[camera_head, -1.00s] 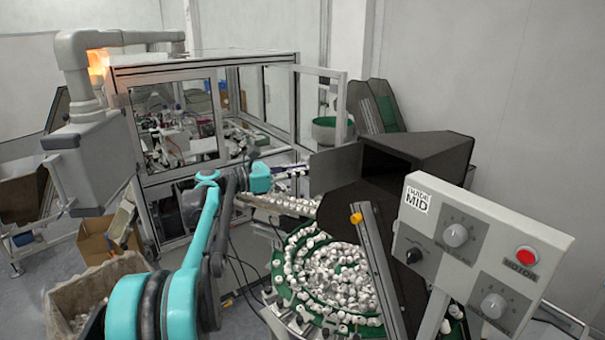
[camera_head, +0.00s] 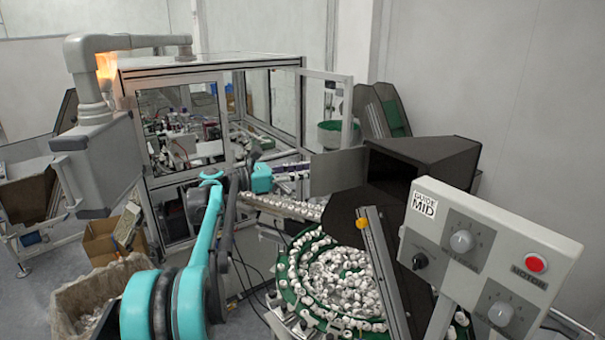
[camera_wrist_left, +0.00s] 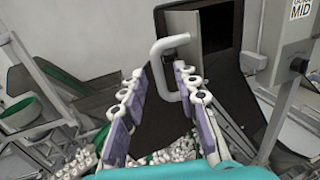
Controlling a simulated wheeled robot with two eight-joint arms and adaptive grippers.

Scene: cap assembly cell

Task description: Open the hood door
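The dark hood (camera_head: 425,158) stands right of centre in the head view, its front opening dark. A grey panel (camera_head: 337,170), apparently the hood door, sits at its left side. In the left wrist view a pale C-shaped handle (camera_wrist_left: 160,72) stands out from a dark panel. My left gripper (camera_wrist_left: 162,74) is open, with purple-padded fingers on either side of the handle. The handle lies between them, nearer the right finger; I cannot tell whether they touch. In the head view this gripper (camera_head: 302,172) is just left of the grey panel. My right gripper is not in view.
A round green feeder bowl (camera_head: 288,292) full of white caps lies below the hood. A control box (camera_head: 480,255) with knobs and a red button stands at the right. A framed glass machine (camera_head: 215,70) is behind my left arm. A cap-covered conveyor (camera_head: 285,206) runs below the gripper.

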